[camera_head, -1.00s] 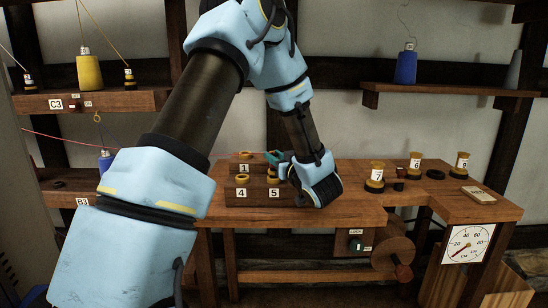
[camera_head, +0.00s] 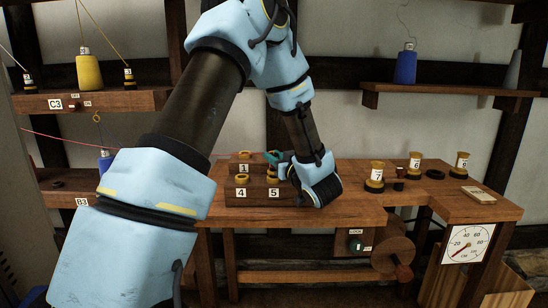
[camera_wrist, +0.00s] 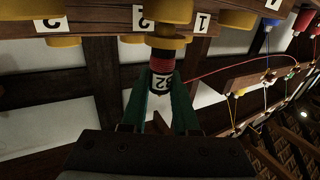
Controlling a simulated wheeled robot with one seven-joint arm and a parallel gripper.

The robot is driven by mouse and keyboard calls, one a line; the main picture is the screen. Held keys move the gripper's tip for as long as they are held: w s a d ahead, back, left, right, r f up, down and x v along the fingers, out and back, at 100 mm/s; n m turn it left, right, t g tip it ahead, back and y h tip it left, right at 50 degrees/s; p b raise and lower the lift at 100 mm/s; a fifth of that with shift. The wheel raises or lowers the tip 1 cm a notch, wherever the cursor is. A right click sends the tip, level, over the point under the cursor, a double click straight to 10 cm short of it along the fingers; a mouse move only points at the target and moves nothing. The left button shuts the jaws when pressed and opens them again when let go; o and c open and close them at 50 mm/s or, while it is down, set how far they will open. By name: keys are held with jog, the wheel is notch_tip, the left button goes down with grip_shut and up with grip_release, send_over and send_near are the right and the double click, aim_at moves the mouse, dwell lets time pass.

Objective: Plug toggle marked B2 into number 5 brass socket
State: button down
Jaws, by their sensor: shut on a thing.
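My gripper (camera_head: 272,158) is at the right side of the stepped wooden socket block (camera_head: 236,198) on the bench. In the wrist view its green fingers (camera_wrist: 161,98) are shut on a toggle (camera_wrist: 162,80) with a red winding and a white label. The label is upside down and ends in 2; its first character is hard to read. A red line runs from the toggle. The toggle's far end meets or overlaps a brass piece by the label 2; I cannot tell whether it is seated. The number 5 brass socket (camera_head: 272,179) is in the lower row, beside socket 4 (camera_head: 241,178).
Brass spools numbered 7 (camera_head: 376,175), 6 (camera_head: 414,166) and 9 (camera_head: 461,167) stand on the bench to the right. A dial (camera_head: 468,244) hangs at its front right. The red line (camera_head: 130,148) crosses from the left.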

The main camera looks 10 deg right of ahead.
jog(key=shift+f+b, duration=0.4)
jog(key=shift+f, duration=0.2)
jog(key=c, duration=0.9)
grip_release()
jog(key=shift+c, duration=0.2)
jog(key=b+v, duration=0.1)
jog(key=v, duration=1)
jog(key=shift+r, duration=0.1)
